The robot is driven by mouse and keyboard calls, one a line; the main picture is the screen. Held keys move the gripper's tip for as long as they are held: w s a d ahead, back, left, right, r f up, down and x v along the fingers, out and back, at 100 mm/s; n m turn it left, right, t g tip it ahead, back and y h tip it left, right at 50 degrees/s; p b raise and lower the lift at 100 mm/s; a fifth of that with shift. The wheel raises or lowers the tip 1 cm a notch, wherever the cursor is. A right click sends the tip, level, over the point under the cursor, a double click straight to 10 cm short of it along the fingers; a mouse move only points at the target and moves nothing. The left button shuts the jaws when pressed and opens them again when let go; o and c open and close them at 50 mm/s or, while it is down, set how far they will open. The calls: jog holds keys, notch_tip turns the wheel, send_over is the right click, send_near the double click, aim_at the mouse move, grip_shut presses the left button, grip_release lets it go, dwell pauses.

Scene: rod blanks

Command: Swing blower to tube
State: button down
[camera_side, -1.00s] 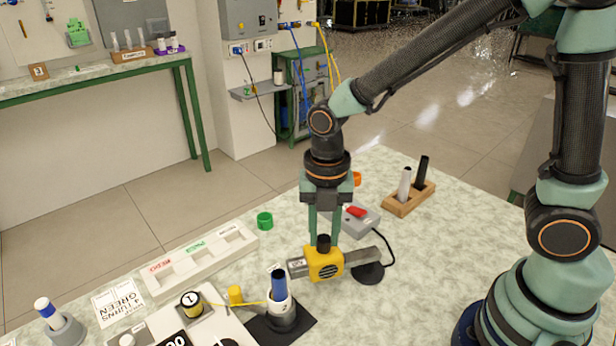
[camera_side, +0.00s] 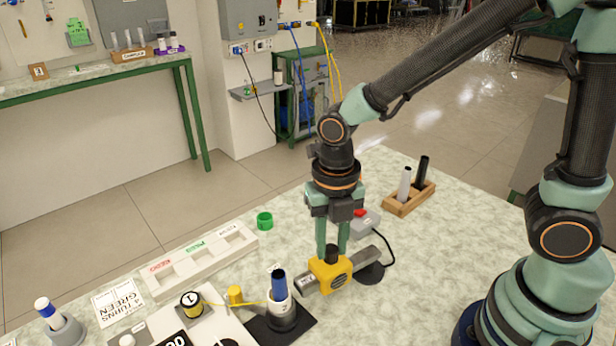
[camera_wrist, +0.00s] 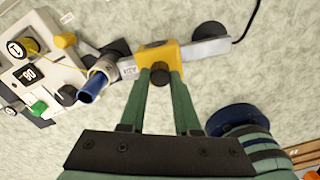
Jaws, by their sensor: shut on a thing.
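The blower has a yellow body (camera_side: 330,274) with a dark knob on top and a grey arm ending in a nozzle at the left. Its other end is at a round dark base (camera_side: 370,274). My gripper (camera_side: 332,250) is shut on the knob from above; the wrist view shows both fingertips (camera_wrist: 160,74) at it. The blue tube (camera_side: 279,284) stands in a white collar on a dark stand. In the wrist view the tube (camera_wrist: 93,86) and the nozzle (camera_wrist: 127,69) are close together. I cannot tell whether they touch.
A white tray (camera_side: 200,257) with labelled slots lies behind, near a green cap (camera_side: 264,221). A wooden rack (camera_side: 409,199) holds a white and a black rod. A grey box (camera_side: 366,223) with a red switch stands behind the blower. A marker holder (camera_side: 64,330) is at front left.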

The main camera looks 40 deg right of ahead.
jog(key=c, duration=0.6)
grip_release()
notch_tip(320, 180, up, 12)
jog(key=shift+r, duration=0.1)
jog(key=d+m+t, duration=0.2)
jog(key=d+m, duration=0.2)
jog(key=m, duration=0.6)
jog(key=d+r+m+t, duration=0.1)
jog(key=d+m, duration=0.3)
jog(key=m, duration=0.6)
jog(key=s+d+m+t, duration=0.1)
jog(key=d+m, duration=0.3)
jog(key=m, duration=0.6)
jog(key=shift+d+r+m+t, duration=0.2)
jog(key=shift+r+m+t, duration=0.1)
jog(key=shift+t, duration=0.5)
